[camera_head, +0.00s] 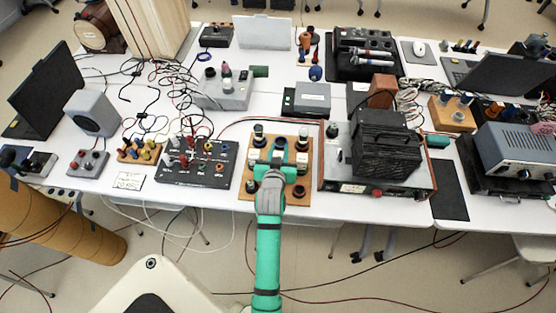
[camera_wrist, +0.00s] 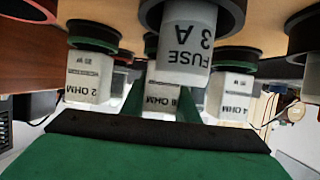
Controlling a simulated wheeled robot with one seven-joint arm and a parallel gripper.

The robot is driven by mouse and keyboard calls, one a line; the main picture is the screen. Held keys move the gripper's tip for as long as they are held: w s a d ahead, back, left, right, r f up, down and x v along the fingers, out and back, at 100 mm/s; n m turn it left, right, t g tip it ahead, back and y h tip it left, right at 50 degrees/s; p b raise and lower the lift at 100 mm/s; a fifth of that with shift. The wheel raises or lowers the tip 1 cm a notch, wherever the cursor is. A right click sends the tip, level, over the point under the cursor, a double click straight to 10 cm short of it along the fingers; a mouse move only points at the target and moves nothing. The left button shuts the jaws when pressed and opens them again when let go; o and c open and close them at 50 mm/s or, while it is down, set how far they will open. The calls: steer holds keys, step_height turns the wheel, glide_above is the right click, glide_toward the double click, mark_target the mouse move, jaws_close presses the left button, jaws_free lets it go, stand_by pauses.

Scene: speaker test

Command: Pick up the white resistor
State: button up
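In the wrist view, which is upside down, three white resistor blocks hang in dark round holders: one marked 2 OHM (camera_wrist: 90,78), one marked 8 OHM (camera_wrist: 164,92) and one marked 4 OHM (camera_wrist: 230,95). A grey cylinder marked FUSE 3 A (camera_wrist: 186,45) overlaps the 8 OHM block. My green gripper (camera_wrist: 163,108) has a finger on each side of the 8 OHM block; whether they touch it is unclear. In the head view my gripper (camera_head: 279,150) is over the wooden board (camera_head: 247,190) on the table, and hides part of it.
A black panel with knobs (camera_head: 195,165) is left of the board. A large unit with a black block (camera_head: 385,145) stands close on the right. A grey box (camera_head: 312,97) lies behind. Cables run across the white table (camera_head: 125,85).

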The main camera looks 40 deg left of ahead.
steer(key=c, duration=0.4)
